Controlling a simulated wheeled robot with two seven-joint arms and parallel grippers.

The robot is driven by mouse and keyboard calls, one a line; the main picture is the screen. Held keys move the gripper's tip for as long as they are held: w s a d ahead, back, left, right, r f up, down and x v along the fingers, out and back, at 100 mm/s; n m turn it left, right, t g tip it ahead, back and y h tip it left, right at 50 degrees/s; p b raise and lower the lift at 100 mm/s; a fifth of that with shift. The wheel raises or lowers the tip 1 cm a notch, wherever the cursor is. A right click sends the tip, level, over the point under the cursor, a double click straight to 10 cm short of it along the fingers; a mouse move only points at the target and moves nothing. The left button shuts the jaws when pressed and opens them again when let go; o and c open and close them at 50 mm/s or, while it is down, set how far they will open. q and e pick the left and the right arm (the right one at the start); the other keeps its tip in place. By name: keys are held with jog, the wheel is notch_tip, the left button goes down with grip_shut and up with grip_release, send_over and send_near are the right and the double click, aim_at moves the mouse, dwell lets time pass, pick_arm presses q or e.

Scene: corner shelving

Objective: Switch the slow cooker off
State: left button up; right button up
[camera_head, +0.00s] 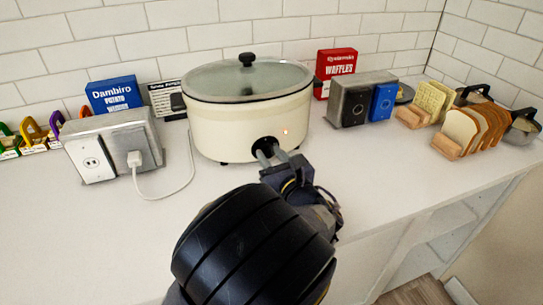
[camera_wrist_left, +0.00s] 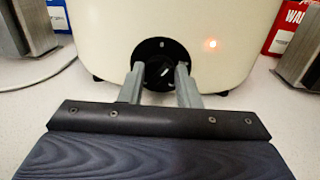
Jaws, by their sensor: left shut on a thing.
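The slow cooker (camera_head: 225,127) is a cream oval pot with a glass lid and a black lid knob, standing on the white counter. A small orange light (camera_wrist_left: 211,44) glows to the right of the dial and also shows in the head view (camera_head: 285,131). My left gripper (camera_head: 271,153) is at the dial; its two grey fingers (camera_wrist_left: 159,78) are shut on the dial from both sides. The fingers hide the dial's side edges. My right gripper is not in view.
A grey outlet box (camera_head: 88,152) with a plugged-in white cord stands left of the cooker. A grey box with a blue switch plate (camera_head: 382,102) stands to the right, then racks of waffles and bread slices (camera_head: 463,130). The counter in front is mostly clear.

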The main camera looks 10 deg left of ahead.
pick_arm(q)
jog(key=n+b, duration=0.2)
jog(key=n, duration=0.2)
jog(key=shift+f, duration=0.15)
jog(key=shift+n+h+b, duration=0.3)
jog(key=shift+n+b, duration=0.5)
jog(key=shift+n, duration=0.4)
jog(key=o, duration=1)
jog(key=shift+r, duration=0.2)
jog(key=shift+c, duration=0.2)
jog(key=v, duration=0.6)
jog(key=shift+s+d+r, duration=0.1)
jog(key=shift+s+d, duration=0.15)
jog(key=shift+s, duration=0.05)
jog(key=shift+s+d, duration=0.3)
jog(key=shift+s, duration=0.15)
